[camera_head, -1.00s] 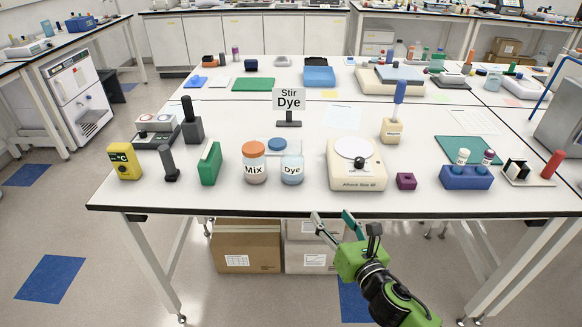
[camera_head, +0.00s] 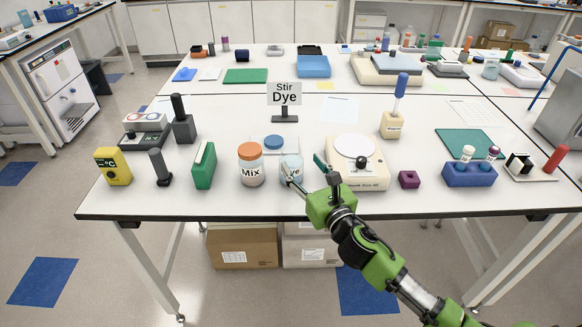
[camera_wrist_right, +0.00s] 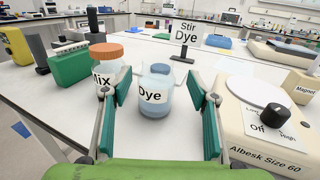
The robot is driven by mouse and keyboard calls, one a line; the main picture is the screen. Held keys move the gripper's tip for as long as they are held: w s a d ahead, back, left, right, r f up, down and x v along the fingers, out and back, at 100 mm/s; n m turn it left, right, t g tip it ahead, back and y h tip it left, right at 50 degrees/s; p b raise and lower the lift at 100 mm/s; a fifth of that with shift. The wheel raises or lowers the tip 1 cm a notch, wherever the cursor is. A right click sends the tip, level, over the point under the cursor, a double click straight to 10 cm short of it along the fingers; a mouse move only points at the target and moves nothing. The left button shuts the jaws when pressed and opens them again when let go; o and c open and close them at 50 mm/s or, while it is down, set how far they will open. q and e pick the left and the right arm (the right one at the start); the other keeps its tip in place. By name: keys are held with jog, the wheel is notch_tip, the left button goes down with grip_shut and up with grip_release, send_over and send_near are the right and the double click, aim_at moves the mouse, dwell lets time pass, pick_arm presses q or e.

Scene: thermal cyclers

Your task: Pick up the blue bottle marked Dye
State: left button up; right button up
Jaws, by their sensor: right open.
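The Dye bottle (camera_head: 293,167) stands upright near the front edge of the table. In the wrist view the right gripper's green-padded fingers (camera_wrist_right: 160,100) stand to either side of the bottle's line, with a gap on each side. In the head view the gripper partly hides the bottle and its label. My left gripper is not in view.
The orange-capped Mix bottle (camera_head: 251,166) stands close at the left of the Dye bottle, near the left finger. A white Albesk stirrer (camera_head: 357,165) stands close at the right. A "Stir Dye" sign (camera_head: 284,97) and a blue-topped flat item (camera_head: 273,142) are behind.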

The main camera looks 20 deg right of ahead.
aim_at(295, 156)
jog(key=shift+w+a+r, duration=0.1)
jog(key=shift+w, duration=0.35)
jog(key=w, duration=0.1)
jog(key=w+p, duration=0.1)
jog(key=w, duration=0.2)
jog(key=shift+w+a, duration=0.15)
jog(key=shift+a, duration=0.25)
jog(key=shift+w, duration=0.15)
jog(key=shift+c, duration=0.7)
jog(key=c, duration=1.3)
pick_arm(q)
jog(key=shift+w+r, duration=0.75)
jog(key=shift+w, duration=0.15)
pick_arm(e)
jog(key=shift+r, duration=0.1)
grip_shut()
